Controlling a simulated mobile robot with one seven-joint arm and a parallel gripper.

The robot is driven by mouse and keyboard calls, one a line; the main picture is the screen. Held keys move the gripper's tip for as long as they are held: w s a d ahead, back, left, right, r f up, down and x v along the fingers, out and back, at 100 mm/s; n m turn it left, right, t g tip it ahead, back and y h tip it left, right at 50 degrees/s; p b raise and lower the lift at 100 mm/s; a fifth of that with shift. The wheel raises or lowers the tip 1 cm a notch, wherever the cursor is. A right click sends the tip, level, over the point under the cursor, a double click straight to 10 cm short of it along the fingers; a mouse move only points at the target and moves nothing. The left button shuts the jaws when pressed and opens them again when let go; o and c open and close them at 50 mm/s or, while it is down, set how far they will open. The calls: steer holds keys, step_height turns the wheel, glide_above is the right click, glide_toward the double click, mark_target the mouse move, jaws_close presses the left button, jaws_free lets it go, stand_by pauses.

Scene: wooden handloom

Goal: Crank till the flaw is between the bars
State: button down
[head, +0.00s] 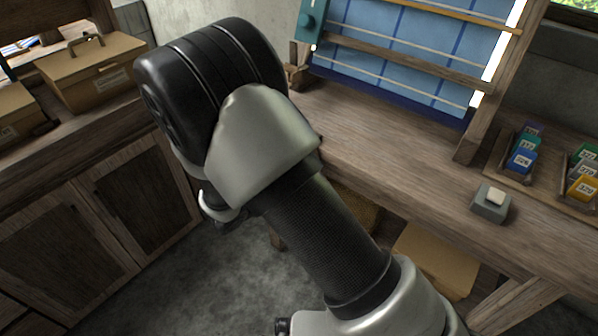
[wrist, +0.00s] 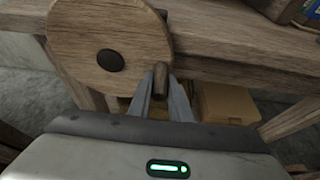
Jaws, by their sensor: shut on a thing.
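In the wrist view my gripper (wrist: 160,95) is shut on the crank's wooden handle peg (wrist: 160,76). The peg stands at the lower right of a round wooden crank disc (wrist: 82,40) with a dark hub (wrist: 110,60). In the head view my arm hides the crank and my gripper. The loom's blue cloth (head: 400,45) with darker blue stripes stands upright at the top. A wooden bar (head: 410,62) crosses it, and another bar (head: 455,14) crosses higher up. Two pale lines also run across the cloth. I cannot make out a flaw on the visible cloth.
A small grey block with a white top (head: 491,203) sits on the bench (head: 390,150) at the right. A wooden tray (head: 510,178) there holds coloured numbered spools. Boxes (head: 92,75) stand on a cabinet at the left. The bench's middle is clear.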

steer(key=shift+w+a+f+m+t+y+b, duration=0.15)
steer(key=shift+f+m+t+y, duration=0.3)
steer(key=shift+f+m, duration=0.45)
steer(key=shift+w+a+f+m+t+y+b, duration=0.1)
steer(key=shift+a+f+m+t+y, duration=0.25)
steer(key=shift+f+m, duration=0.5)
steer(key=shift+w+a+f+m+t+y+b, duration=0.15)
steer(key=shift+f+m+t+y, duration=0.3)
steer(key=shift+f+m, duration=0.45)
steer(key=c, duration=1.7)
jaws_free()
steer(key=shift+o, duration=0.3)
steer(key=shift+w, duration=0.1)
steer(key=shift+a+r, duration=0.1)
